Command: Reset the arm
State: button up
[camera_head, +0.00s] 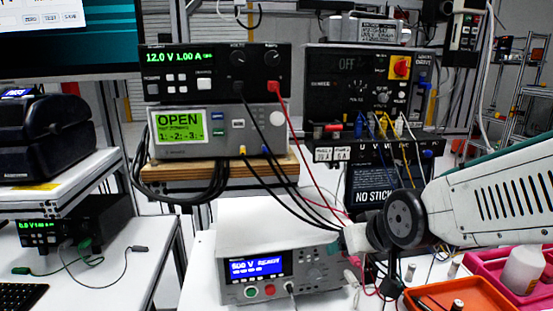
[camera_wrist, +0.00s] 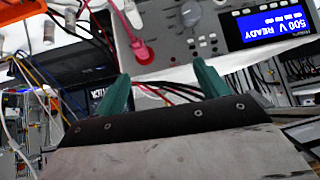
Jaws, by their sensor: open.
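My gripper (camera_wrist: 164,84) shows in the wrist view as two green fingers set well apart on a dark plate with a grey body. Nothing is held between them; red and dark cables and part of a tester's front lie beyond. In the head view my arm (camera_head: 490,200), a pale slotted link with a dark round joint, reaches in from the right edge. Its end is in front of the right side of the white tester (camera_head: 275,262). My gripper's fingers cannot be made out there. The tester's blue display (camera_wrist: 273,24) reads 500 V READY in the wrist view.
A power supply (camera_head: 215,72) sits on a meter reading OPEN (camera_head: 217,132), on a wooden shelf (camera_head: 220,172). A black drive panel (camera_head: 357,85) with hanging leads stands right. Red cables run close to my arm's end. Orange (camera_head: 455,293) and pink (camera_head: 487,268) trays lie below the arm.

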jog(key=s+d+r+g, duration=0.1)
jog(key=s+d+g, duration=0.1)
jog(key=s, duration=0.5)
jog(key=s+d+r+m+g+h, duration=0.1)
jog(key=s+d+r+g, duration=0.1)
jog(key=s+d, duration=0.3)
jog(key=s+d+r+m+g+h, duration=0.1)
jog(key=s+d+g, duration=0.1)
jog(key=s, duration=0.6)
jog(key=shift+s+d+r+g, duration=0.3)
jog(key=shift+s+d+r, duration=0.1)
jog(key=shift+d, duration=0.4)
